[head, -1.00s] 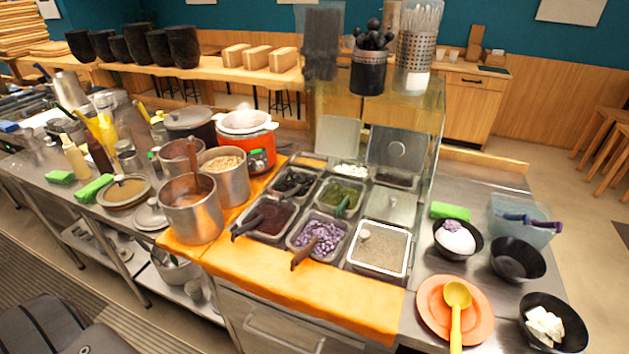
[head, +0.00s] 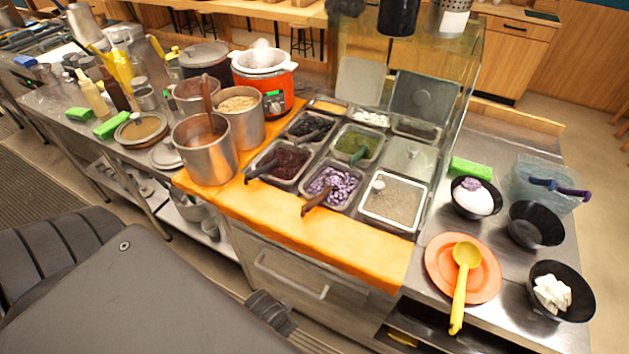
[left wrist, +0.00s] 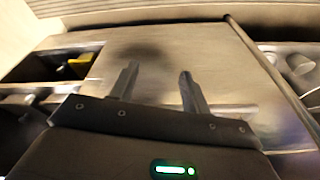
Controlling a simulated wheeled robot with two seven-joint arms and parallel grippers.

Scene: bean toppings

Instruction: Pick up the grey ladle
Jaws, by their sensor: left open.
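A dark grey ladle handle (head: 261,170) slants out of the pan of dark red beans (head: 287,163) at the front left of the topping pans. The ladle's bowl end is hidden in the beans. My left gripper (head: 271,308) shows at the end of my large grey arm, low in front of the counter's drawer front, below and apart from the ladle. In the left wrist view my left gripper (left wrist: 155,77) has its two fingers apart with nothing between them, facing a blurred cabinet panel. My right gripper is not in view.
The orange counter edge (head: 290,236) lies between my gripper and the pans. A steel pot (head: 205,155) stands left of the ladle. A brown handle (head: 317,198) sticks out of the purple bean pan (head: 345,178). An orange plate (head: 437,270) with a yellow ladle (head: 459,290) is at right.

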